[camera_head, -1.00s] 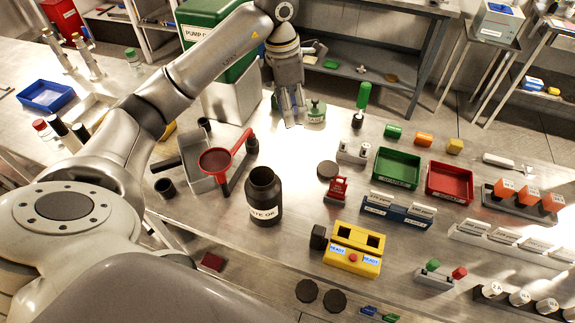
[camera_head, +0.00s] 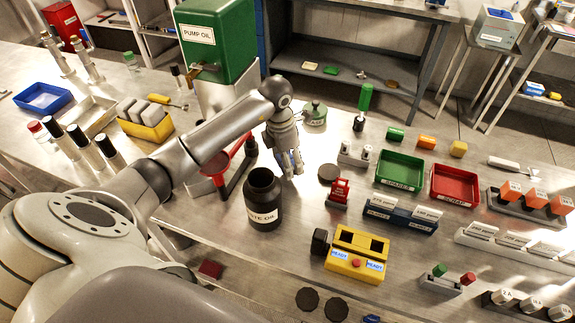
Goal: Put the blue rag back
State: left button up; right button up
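My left gripper (camera_head: 291,166) points down over the table, just behind and to the right of the black waste oil bottle (camera_head: 264,200). A small sliver of blue shows at the left side of its fingers. It may be the blue rag, but it is too small to tell, and I cannot tell whether the fingers hold it. No other piece of blue cloth is clearly visible. My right gripper is not in view.
A red funnel (camera_head: 216,163) lies left of the bottle, partly behind my arm. The green pump oil tank (camera_head: 219,40) stands behind. A green tray (camera_head: 399,171), a red tray (camera_head: 454,185) and a yellow device (camera_head: 356,253) stand to the right.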

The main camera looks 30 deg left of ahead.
pick_arm(q)
notch_tip(320, 180, down, 3)
jog(key=shift+f+p, duration=0.1)
jog(key=shift+p, duration=0.2)
jog(key=shift+f, duration=0.2)
jog(key=o, duration=1.1)
jog(key=shift+r, duration=0.1)
